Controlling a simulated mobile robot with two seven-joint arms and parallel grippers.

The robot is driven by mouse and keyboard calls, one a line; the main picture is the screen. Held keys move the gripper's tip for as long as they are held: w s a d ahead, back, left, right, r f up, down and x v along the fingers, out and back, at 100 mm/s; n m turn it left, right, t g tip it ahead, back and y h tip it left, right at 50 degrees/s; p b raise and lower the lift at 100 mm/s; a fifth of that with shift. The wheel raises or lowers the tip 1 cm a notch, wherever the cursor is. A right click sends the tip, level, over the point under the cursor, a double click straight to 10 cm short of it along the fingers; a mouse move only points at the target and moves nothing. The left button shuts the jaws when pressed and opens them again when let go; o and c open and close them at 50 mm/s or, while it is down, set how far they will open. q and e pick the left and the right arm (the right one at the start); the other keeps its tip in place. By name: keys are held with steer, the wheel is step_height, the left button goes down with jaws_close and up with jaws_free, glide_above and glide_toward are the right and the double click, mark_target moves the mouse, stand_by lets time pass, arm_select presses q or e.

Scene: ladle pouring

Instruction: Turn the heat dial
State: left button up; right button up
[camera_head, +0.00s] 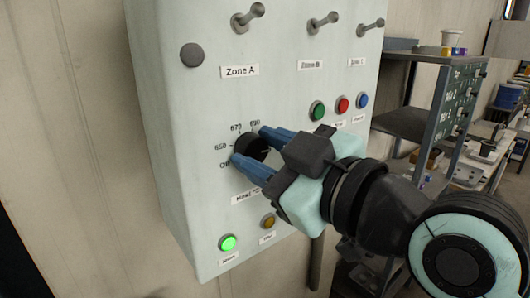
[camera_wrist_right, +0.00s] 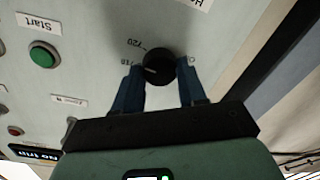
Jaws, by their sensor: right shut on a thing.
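The black heat dial (camera_head: 248,145) is on the front of the pale control box (camera_head: 165,110), with a printed scale showing 650, 670 and 690 around it. My right gripper (camera_head: 252,149) reaches in from the right, with its blue fingers on either side of the dial, shut on it. In the right wrist view the dial (camera_wrist_right: 160,68) sits between the two blue fingers (camera_wrist_right: 159,80), and a pale pointer line shows on its face. The gripper hides the right part of the scale in the head view. My left gripper is not in view.
Zone switches (camera_head: 247,18) line the top of the box. Green (camera_head: 317,110), red (camera_head: 343,105) and blue (camera_head: 362,100) buttons sit above my right wrist. A lit green button (camera_head: 228,243) and an amber one (camera_head: 268,221) are below. A shelf (camera_head: 420,125) stands at right.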

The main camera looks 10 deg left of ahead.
steer(key=n, duration=0.6)
steer(key=shift+s+h, duration=0.1)
steer(key=shift+h, duration=0.2)
steer(key=n, duration=0.5)
steer(key=shift+a+t, duration=0.1)
steer(key=shift+t, duration=0.2)
steer(key=n, duration=0.6)
steer(key=shift+f, duration=0.15)
steer(key=n, duration=0.5)
steer(key=shift+f+t+h, duration=0.1)
steer(key=shift+t+h, duration=0.3)
steer(key=shift+n, duration=0.3)
steer(key=o, duration=1.1)
steer(key=shift+c, duration=0.2)
